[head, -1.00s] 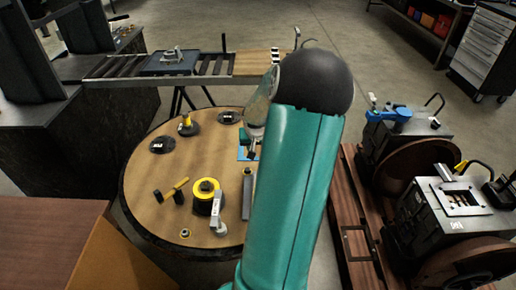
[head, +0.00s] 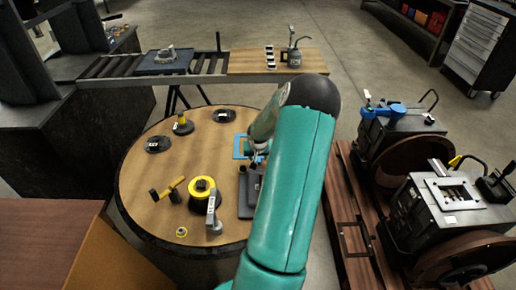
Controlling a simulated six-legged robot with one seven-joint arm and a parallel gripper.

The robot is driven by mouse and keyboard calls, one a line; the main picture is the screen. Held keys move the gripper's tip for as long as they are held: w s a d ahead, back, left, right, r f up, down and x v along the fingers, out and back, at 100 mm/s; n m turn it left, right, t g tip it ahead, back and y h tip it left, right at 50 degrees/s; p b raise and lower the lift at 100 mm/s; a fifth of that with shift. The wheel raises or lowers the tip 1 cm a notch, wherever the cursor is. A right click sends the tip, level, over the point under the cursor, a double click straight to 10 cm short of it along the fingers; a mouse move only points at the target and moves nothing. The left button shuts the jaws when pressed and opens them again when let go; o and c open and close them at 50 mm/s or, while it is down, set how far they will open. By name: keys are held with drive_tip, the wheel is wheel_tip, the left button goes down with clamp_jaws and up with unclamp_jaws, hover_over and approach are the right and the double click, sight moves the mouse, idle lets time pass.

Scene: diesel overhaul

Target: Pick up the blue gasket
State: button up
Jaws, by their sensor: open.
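The blue gasket (head: 238,149) is a thin, flat blue frame lying on the round wooden table (head: 150,205). Its left part shows, and its right part is hidden by my teal arm and gripper. My gripper (head: 256,160) is over or just beside the gasket's right side, partly behind the arm. It is small in the head view. Nothing shows held in it. I cannot tell whether it touches the gasket.
Near the gasket are a dark block (head: 247,205), a yellow-black spool (head: 202,189), a grey part (head: 213,212), a hammer (head: 168,190) and dark discs (head: 158,144). A roller conveyor (head: 110,67) stands behind. Engine units (head: 450,200) stand at right.

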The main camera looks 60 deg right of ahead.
drive_tip(key=shift+x, duration=1.4)
clamp_jaws()
drive_tip(key=shift+r, duration=0.1)
